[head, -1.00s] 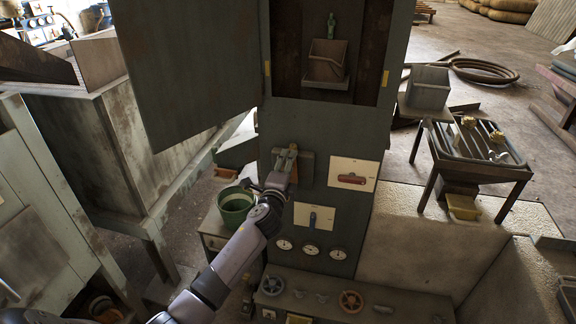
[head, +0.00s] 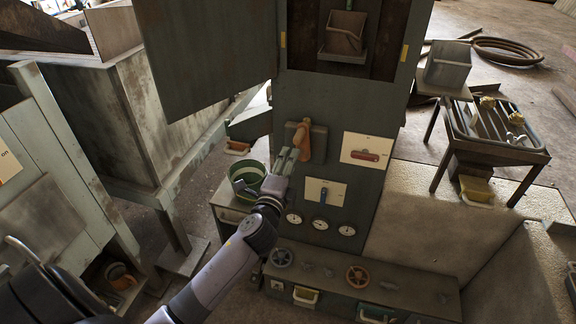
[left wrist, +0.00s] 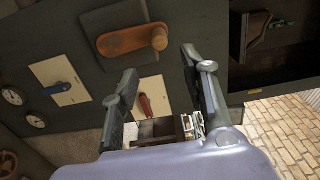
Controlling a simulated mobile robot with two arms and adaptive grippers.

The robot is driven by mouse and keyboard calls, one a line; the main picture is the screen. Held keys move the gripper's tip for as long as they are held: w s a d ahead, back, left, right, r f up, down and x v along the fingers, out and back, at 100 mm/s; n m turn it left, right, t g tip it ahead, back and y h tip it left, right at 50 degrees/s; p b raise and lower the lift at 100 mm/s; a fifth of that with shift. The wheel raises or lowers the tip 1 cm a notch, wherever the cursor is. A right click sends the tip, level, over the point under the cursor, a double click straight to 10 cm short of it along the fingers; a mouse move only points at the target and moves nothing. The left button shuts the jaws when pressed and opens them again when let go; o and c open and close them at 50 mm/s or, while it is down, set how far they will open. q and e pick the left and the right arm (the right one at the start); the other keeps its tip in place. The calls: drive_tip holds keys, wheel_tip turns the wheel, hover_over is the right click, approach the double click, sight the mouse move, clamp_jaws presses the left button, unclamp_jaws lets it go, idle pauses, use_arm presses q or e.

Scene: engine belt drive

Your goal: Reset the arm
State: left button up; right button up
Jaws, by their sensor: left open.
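My left gripper (head: 285,160) is open in the head view, in front of the dark cabinet panel (head: 338,226) and just below and left of an orange lever (head: 303,140). Nothing shows between its fingers. In the left wrist view the two fingers (left wrist: 160,72) are spread apart. The orange lever with its round knob (left wrist: 130,40) shows beyond them, and they look clear of it. My right gripper is in neither view.
Beside the lever are a red-handled switch (head: 366,155) and a blue-handled switch (head: 323,194), with gauges (head: 320,224) below. An open cabinet door (head: 215,50) hangs above left. A green bucket (head: 247,178) stands left of the gripper. A metal rack (head: 495,135) stands right.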

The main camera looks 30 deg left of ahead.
use_arm(q)
drive_tip(key=shift+s, duration=0.3)
drive_tip(key=s+d+f+n+g+h, duration=0.1)
drive_tip(key=s+f+n+g, duration=0.2)
drive_tip(key=f, duration=0.9)
drive_tip(key=s+d+f+n+g+h, duration=0.1)
drive_tip(key=s+f+g, duration=0.35)
drive_tip(key=f, duration=0.75)
drive_tip(key=s+d+f+n+g, duration=0.1)
drive_tip(key=s+f, duration=0.4)
drive_tip(key=f, duration=0.8)
drive_tip(key=s+d+f+n+g, duration=0.1)
drive_tip(key=s+f+n+g, duration=0.1)
drive_tip(key=s+f, duration=0.5)
drive_tip(key=s+d+f+n+g+h, duration=0.1)
drive_tip(key=s+f, duration=0.6)
drive_tip(key=s, duration=1.1)
drive_tip(key=s+d+f+n+g+h, duration=0.1)
drive_tip(key=s+d+f+n+g, duration=0.2)
drive_tip(key=s, duration=1)
wheel_tip(320, 180, down, 4)
drive_tip(key=shift+r+n+g, duration=0.1)
drive_tip(key=shift+n+g, duration=0.9)
drive_tip(key=shift+g, duration=0.05)
drive_tip(key=shift+o, duration=0.3)
